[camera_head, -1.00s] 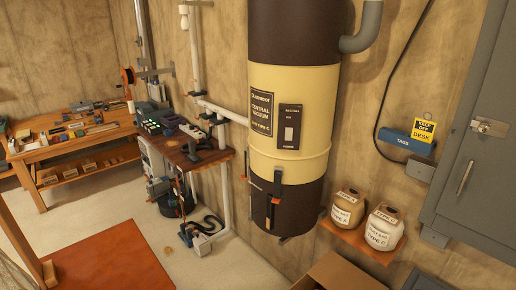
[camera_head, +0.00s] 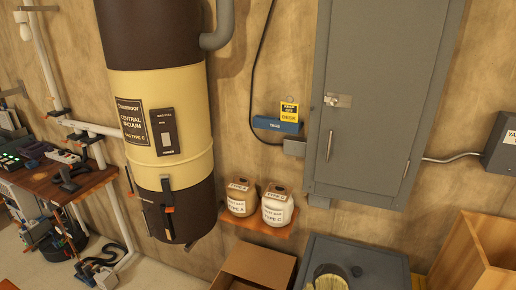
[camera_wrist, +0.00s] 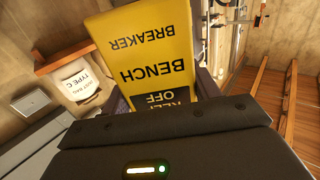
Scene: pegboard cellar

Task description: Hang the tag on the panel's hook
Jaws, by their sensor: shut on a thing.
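A yellow tag (camera_wrist: 145,58) fills the middle of the wrist view, with "BENCH BREAKER" and "KEEP OFF" upside down. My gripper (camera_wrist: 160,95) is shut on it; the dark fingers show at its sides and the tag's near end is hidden. The grey panel (camera_head: 385,80) is on the wall in the head view. A metal latch or hook-like fitting (camera_head: 338,100) is at its left edge, above a long handle. Another yellow tag reading "KEEP OFF DESK" (camera_head: 289,112) is at the blue "TAGS" holder (camera_head: 276,124). My gripper is not seen in the head view.
A vacuum canister (camera_head: 160,120) stands left of the panel. An open cardboard box (camera_head: 252,268), a grey cabinet (camera_head: 355,262) and a wooden crate (camera_head: 480,255) are below.

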